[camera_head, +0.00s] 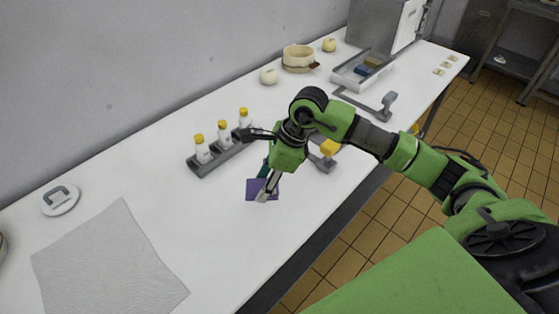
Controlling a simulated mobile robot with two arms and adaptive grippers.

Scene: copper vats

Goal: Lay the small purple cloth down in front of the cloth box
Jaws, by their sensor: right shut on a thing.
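The small purple cloth (253,189) is a flat purple square at the middle of the white table. My right gripper (266,191) points down at it and is shut on it, with a fingertip over its right part. I cannot tell whether the cloth touches the table. A pale open tray (345,80) with a blue and an olive folded piece in it stands at the back right, well away from the gripper; it looks like the cloth box. My left gripper is not in view.
A grey rack (207,166) with yellow-capped white bottles stands just left of my right gripper. A large pale cloth (105,262) lies at the front left, near a white lid (60,199). A grey-handled piece (389,102) lies before the tray. The table between purple and pale cloths is clear.

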